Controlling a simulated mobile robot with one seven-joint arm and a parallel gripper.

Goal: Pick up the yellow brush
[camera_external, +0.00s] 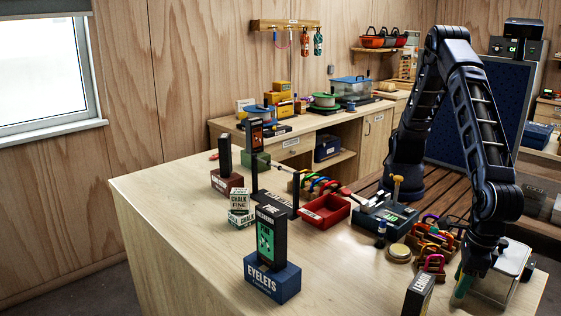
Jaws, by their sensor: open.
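A small yellow upright thing with a wider top, which looks like the yellow brush (397,187), stands at the dark blue-grey box (388,216) right of the table's middle. Whether it is in the box or behind it I cannot tell. My gripper (468,281) points down at the front right of the table, beside a clear container (512,262). It is open and well to the right of and nearer than the yellow thing. A teal item (462,287) shows at the fingertips; I cannot tell whether they touch it.
A crate of coloured carabiners (432,240), a round tan tin (399,252) and a dark upright box (418,294) stand left of my gripper. A red tray (325,211) and an eyelets box (272,278) are farther left. The table's front left is clear.

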